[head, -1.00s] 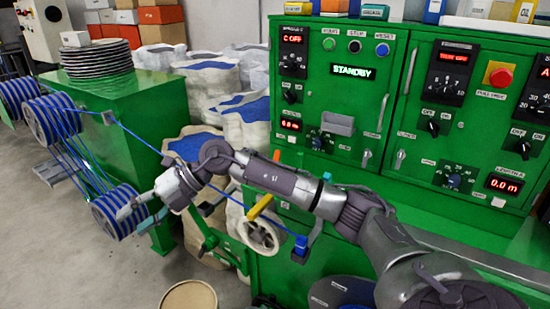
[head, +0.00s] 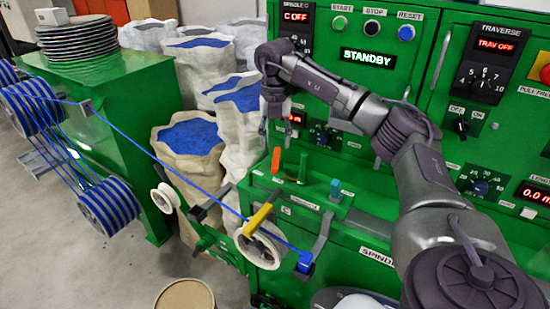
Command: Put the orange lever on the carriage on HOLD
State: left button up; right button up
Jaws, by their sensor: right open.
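The orange lever (head: 276,160) stands roughly upright on the green carriage top (head: 262,182), below the front control panel. Its setting and any HOLD marking are too small to read. My right gripper (head: 275,129) points down just above the orange lever, with its fingers apart and nothing between them. A small gap shows between the fingertips and the lever top. My left gripper is not in view.
A yellow bar (head: 257,219) and a white spool (head: 260,246) are in front. The blue cable (head: 190,184) runs across to a blue block (head: 305,262).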

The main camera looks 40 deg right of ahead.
aim_at(275, 163)
jog(key=f, duration=0.4)
jog(key=shift+w+d+p, duration=0.15)
jog(key=shift+d+p, duration=0.05)
jog(key=shift+p, duration=0.15)
notch_tip(275, 163, down, 3)
jog(key=shift+a+r, duration=0.1)
jog(key=shift+f+p, duration=0.3)
jog(key=shift+f, duration=0.05)
jog(key=c, duration=0.4)
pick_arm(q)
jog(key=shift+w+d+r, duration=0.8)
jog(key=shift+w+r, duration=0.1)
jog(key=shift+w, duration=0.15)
pick_arm(e)
grip_shut()
